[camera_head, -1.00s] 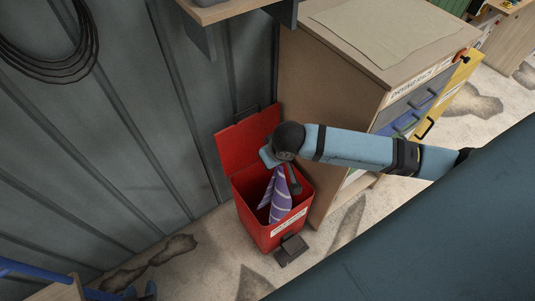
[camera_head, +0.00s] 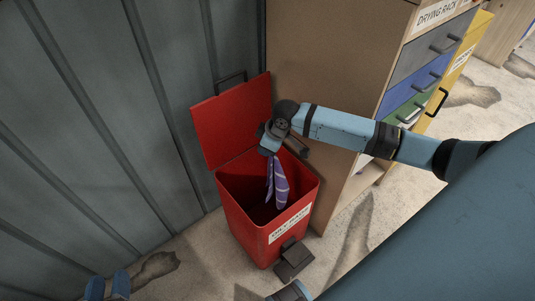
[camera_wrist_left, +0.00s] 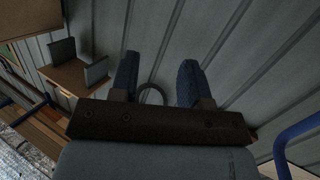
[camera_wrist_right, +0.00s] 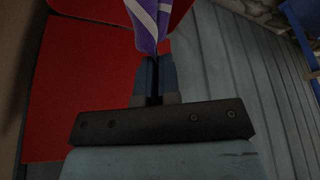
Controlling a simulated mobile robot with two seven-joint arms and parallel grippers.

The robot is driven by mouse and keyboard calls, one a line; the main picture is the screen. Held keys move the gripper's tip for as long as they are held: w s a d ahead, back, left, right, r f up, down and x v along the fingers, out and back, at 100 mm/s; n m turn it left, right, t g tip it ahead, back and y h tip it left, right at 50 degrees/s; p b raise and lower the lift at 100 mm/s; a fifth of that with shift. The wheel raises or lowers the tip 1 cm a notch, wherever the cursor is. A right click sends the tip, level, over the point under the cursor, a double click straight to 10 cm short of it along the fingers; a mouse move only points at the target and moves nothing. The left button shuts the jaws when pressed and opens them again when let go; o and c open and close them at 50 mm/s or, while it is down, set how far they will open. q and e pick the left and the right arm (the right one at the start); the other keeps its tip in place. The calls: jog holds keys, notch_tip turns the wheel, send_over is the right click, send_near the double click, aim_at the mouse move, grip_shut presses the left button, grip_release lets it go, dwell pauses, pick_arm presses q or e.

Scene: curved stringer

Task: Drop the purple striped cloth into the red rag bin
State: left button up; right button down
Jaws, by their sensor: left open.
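The purple striped cloth (camera_head: 278,186) hangs from my right gripper (camera_head: 269,149), over and partly within the mouth of the open red rag bin (camera_head: 246,222). I cannot tell whether it touches the inside of the bin. In the right wrist view the fingers (camera_wrist_right: 156,75) are closed together on the cloth (camera_wrist_right: 148,20), with the red bin (camera_wrist_right: 75,90) beyond. My left gripper (camera_head: 107,287) is at the lower left edge of the head view, away from the bin. In the left wrist view its fingers (camera_wrist_left: 158,75) are apart and empty.
The bin's red lid (camera_head: 232,122) stands raised toward the corrugated wall (camera_head: 110,130). A black pedal (camera_head: 294,262) is at its front. A drawer cabinet (camera_head: 335,90) labelled drying rack stands close on the right. Stained floor lies in front.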

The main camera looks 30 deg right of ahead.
pick_arm(q)
jog(key=d+f+m+g+h+b, duration=0.1)
jog(key=d+f+h+b, duration=0.1)
jog(key=f+b, duration=0.8)
jog(key=shift+s+d+h+b, duration=0.35)
jog(key=shift+d+b, duration=0.35)
jog(key=shift+b, duration=3.4)
pick_arm(e)
jog(key=w+d+f+n, duration=0.1)
jog(key=w+d+f, duration=0.1)
jog(key=f, duration=0.6)
jog(key=w+d+f+n, duration=0.1)
jog(key=w+d+f, duration=0.1)
jog(key=f, duration=0.5)
jog(key=shift+w+f+n+g+y, duration=0.2)
jog(key=shift+f+n+g+y, duration=0.2)
